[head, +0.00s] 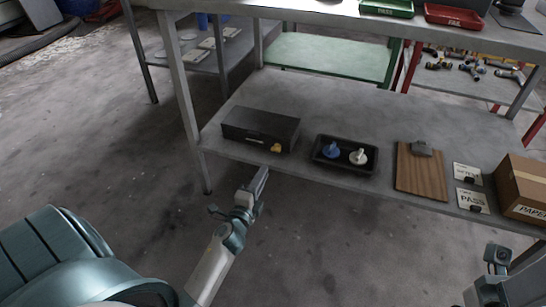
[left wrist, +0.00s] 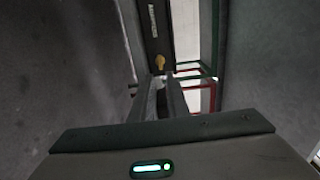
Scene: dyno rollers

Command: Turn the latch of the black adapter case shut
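The black adapter case (head: 260,128) lies closed on the lower shelf, near its front left corner. In the left wrist view, the case (left wrist: 153,25) and the latch (left wrist: 159,62) lie just beyond the fingertips (left wrist: 160,79). The fingers are apart with nothing held between them. Part of my right arm shows at the lower right; its fingers cannot be made out.
A table leg (head: 182,85) stands left of the case.

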